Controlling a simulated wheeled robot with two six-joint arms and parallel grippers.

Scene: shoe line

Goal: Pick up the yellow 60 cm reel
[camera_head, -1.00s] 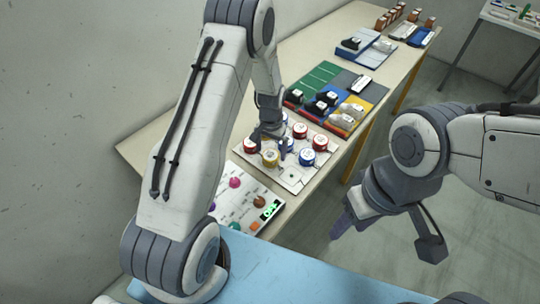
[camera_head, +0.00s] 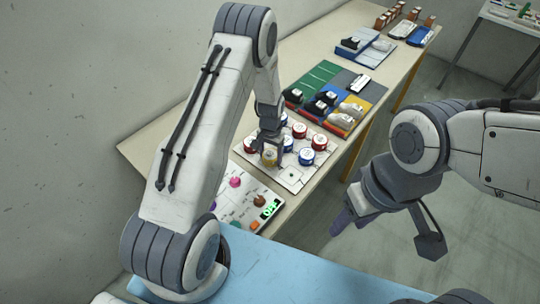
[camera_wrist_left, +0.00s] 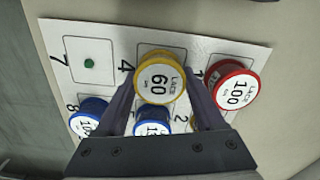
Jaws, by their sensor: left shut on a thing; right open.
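The yellow reel (camera_wrist_left: 158,78), its white top marked "60", is between the two fingers of my left gripper (camera_wrist_left: 160,88) in the left wrist view. The left gripper is shut on it. In the head view the left gripper (camera_head: 268,152) is over the white reel board, with the yellow reel (camera_head: 269,158) between its fingers. I cannot tell how far the reel is above the board. My right gripper (camera_head: 345,220) is open and empty, off to the right of the table over the floor.
The white numbered board (camera_wrist_left: 62,30) holds a red "100" reel (camera_wrist_left: 234,88) and blue reels (camera_wrist_left: 90,112) close beside my left gripper. Part of another yellow reel shows by the right finger. A panel with coloured knobs (camera_head: 245,190) lies nearer; shoes on coloured mats (camera_head: 315,80) stand beyond.

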